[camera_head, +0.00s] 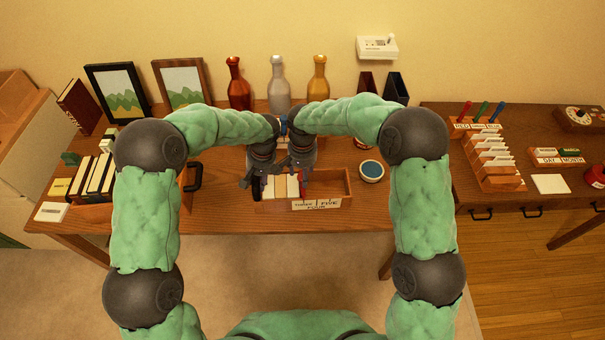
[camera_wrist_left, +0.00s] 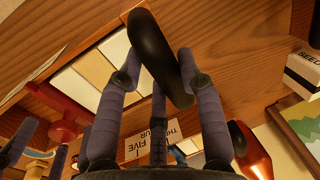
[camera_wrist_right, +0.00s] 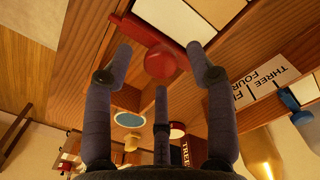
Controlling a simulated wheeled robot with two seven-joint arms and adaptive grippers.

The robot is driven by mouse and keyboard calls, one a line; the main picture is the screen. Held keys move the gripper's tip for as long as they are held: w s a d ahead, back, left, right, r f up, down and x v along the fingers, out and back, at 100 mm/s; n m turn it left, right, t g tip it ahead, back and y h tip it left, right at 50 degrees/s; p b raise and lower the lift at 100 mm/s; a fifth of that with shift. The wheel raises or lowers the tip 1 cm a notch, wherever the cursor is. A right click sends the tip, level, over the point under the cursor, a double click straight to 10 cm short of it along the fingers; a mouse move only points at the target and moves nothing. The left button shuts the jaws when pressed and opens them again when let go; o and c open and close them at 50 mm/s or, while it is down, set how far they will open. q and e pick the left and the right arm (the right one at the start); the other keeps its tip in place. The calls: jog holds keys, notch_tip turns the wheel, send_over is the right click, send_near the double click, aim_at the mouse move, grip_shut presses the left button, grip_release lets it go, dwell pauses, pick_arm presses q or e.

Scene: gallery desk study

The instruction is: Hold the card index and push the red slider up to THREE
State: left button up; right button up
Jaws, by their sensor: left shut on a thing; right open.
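The card index (camera_head: 335,184) is a wooden tray of pale cards on the desk, with a THREE, FOUR, FIVE label (camera_head: 317,204) on its front. My left gripper (camera_head: 248,183) is shut on a black handle (camera_wrist_left: 160,55) at the left part of the card index. The red slider, a red bar with a round knob (camera_wrist_right: 161,62), lies against the cards. My right gripper (camera_wrist_right: 163,65) is open, its fingers on either side of the knob; I cannot tell whether they touch it. In the head view the grippers mostly hide the slider.
A round blue-topped tin (camera_head: 371,171) stands just right of the card index. Three bottles (camera_head: 278,85) and two picture frames (camera_head: 182,82) stand behind. Books (camera_head: 98,176) are at the left. A second table (camera_head: 465,192) at the right holds a card rack (camera_head: 492,155).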

notch_tip(320, 180, up, 7)
jog(key=shift+f, duration=0.15)
dwell(0.4)
pick_arm(q)
jog(key=o, duration=1.1)
jog(key=shift+o, duration=0.2)
notch_tip(320, 180, up, 10)
